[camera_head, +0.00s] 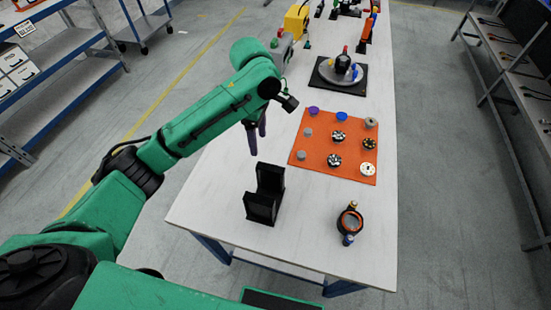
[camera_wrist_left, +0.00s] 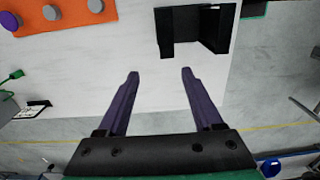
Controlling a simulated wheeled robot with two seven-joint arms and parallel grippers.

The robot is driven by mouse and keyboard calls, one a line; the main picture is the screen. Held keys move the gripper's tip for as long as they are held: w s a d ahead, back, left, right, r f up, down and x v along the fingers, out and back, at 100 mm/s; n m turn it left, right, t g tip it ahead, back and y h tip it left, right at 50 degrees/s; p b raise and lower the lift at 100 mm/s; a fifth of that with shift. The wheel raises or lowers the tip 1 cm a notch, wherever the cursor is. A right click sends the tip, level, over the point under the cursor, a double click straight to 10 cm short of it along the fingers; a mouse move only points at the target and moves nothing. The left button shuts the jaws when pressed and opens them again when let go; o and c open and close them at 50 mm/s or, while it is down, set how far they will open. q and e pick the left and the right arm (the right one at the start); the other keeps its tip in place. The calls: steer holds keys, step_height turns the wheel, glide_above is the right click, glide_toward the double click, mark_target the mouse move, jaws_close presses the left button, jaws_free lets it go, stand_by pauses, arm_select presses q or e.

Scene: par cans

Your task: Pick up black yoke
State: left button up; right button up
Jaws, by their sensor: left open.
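The black yoke (camera_head: 265,194) is a U-shaped block with two upright walls. It stands on the white table near its front left part. In the left wrist view the black yoke (camera_wrist_left: 180,48) is at the top, ahead of and a little right of the fingertips. My left gripper (camera_head: 257,136) has purple fingers and hangs above the table, behind the yoke in the head view. In the left wrist view my left gripper (camera_wrist_left: 160,75) is open, with nothing between its fingers and apart from the yoke. My right gripper is not in view.
An orange mat (camera_head: 315,169) with several round parts lies right of the yoke. A black ring fixture (camera_head: 350,223) stands near the front right. A black plate with a grey disc (camera_head: 326,74) is farther back. Bare white table surrounds the yoke.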

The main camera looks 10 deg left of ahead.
mark_target(260, 166)
arm_select(q)
steer(key=shift+s+f+b, duration=0.2)
steer(key=shift+f, duration=0.35)
steer(key=shift+s+f+b, duration=0.15)
steer(key=shift+f+b, duration=0.05)
steer(key=shift+f, duration=0.35)
steer(key=f, duration=0.1)
steer(key=s+f, duration=0.1)
steer(key=f, duration=0.1)
steer(key=f+p, duration=0.1)
steer(key=shift+s+f, duration=0.3)
steer(key=shift+s, duration=0.05)
steer(key=f, duration=0.2)
steer(key=f+p, duration=0.1)
steer(key=f, duration=0.1)
steer(key=w+f, duration=0.1)
steer(key=f, duration=0.1)
steer(key=shift+f, duration=0.3)
steer(key=shift+s, duration=0.1)
steer(key=shift+d, duration=0.1)
jaws_close()
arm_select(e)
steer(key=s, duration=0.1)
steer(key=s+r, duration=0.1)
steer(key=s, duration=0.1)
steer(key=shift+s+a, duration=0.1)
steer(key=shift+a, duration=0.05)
